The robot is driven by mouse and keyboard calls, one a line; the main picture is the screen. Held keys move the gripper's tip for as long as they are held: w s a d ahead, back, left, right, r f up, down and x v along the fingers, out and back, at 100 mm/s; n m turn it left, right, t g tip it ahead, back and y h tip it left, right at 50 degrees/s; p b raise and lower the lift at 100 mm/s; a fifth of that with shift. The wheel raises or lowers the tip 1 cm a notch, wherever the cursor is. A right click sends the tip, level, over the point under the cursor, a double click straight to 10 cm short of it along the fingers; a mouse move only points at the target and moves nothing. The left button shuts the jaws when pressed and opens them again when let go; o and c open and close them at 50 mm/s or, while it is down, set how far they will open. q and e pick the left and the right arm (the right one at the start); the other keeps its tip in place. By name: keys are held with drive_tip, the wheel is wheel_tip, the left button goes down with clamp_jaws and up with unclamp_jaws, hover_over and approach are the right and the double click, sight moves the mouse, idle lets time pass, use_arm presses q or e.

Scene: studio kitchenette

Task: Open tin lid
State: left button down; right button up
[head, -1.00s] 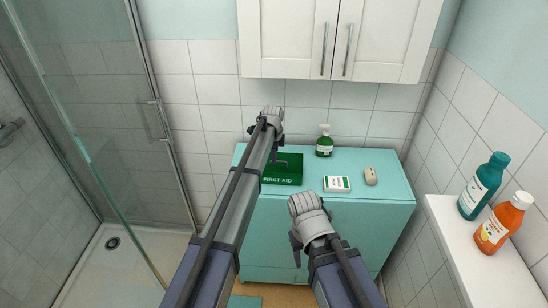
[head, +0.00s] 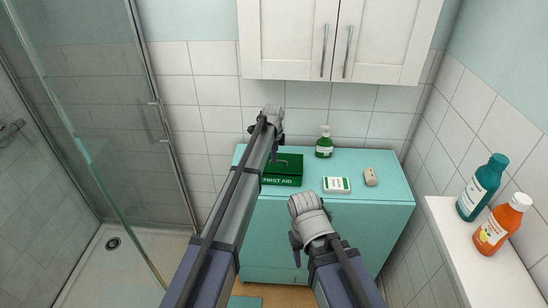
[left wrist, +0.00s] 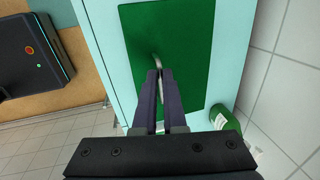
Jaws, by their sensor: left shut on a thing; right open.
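The green first aid tin (head: 285,181) stands on the teal cabinet in the head view, partly hidden behind my left arm. Its green lid (left wrist: 190,40) fills the upper middle of the left wrist view and looks down on the tin. A thin metal handle (left wrist: 156,62) rises from the lid. My left gripper (left wrist: 158,76) is over the lid, its dark fingers shut on this handle. In the head view my left arm mostly hides those fingers. My right gripper (head: 297,250) hangs open in front of the cabinet, below its top and apart from the tin.
A green pump bottle (head: 324,143), a white-and-green box (head: 336,185) and a beige bar (head: 371,177) stand right of the tin on the teal cabinet (head: 390,205). Teal (head: 482,188) and orange (head: 502,224) bottles stand on the right ledge. A glass shower screen (head: 90,110) is at left.

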use_arm(q)
drive_tip(key=shift+w+r+p, duration=1.2)
drive_tip(key=shift+r, duration=0.15)
drive_tip(key=shift+w+r+p, duration=0.4)
drive_tip(key=shift+w, duration=0.35)
drive_tip(key=shift+w+r+p, duration=0.35)
drive_tip(key=shift+w, duration=0.35)
drive_tip(key=c, duration=1)
unclamp_jaws()
drive_tip(key=shift+r, duration=0.1)
drive_tip(key=r+p, duration=0.2)
drive_tip(key=s+r+p, duration=0.1)
drive_tip(key=r+p, duration=0.4)
drive_tip(key=shift+s+r+p, duration=0.25)
drive_tip(key=shift+s+p, duration=0.05)
drive_tip(key=shift+p, duration=0.05)
